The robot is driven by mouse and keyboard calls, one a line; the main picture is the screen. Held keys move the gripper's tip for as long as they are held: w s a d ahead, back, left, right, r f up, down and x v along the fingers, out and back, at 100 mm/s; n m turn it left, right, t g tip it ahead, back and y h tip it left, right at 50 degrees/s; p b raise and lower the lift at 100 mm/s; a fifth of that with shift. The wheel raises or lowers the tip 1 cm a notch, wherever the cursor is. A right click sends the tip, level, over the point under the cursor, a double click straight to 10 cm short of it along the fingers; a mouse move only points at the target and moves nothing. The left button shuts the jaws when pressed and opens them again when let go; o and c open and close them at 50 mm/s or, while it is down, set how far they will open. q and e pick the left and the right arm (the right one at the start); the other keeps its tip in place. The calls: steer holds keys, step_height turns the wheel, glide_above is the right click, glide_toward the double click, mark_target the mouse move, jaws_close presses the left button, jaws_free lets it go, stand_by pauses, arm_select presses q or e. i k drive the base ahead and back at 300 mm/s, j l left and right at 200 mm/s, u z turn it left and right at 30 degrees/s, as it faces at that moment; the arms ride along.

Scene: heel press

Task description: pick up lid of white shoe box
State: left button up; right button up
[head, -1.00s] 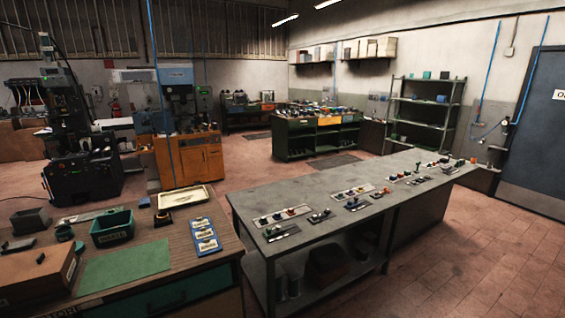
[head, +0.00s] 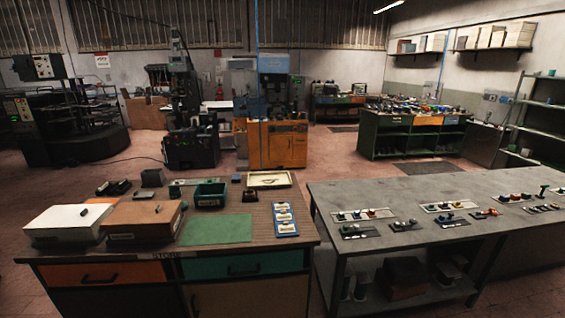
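The white shoe box (head: 67,234) sits at the left end of the wooden workbench in the head view. Its white lid (head: 62,219) lies on top, with a small dark object (head: 84,211) on it. Neither of my grippers is in view.
The wooden bench (head: 283,237) also holds a green mat (head: 217,230), a green bin (head: 210,196), a cream tray (head: 268,180) and a blue card board (head: 286,219). A grey table (head: 440,245) stands to the right, across a narrow gap. Machines stand behind.

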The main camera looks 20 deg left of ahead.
mark_target(86, 218)
steer(key=u, duration=2.3)
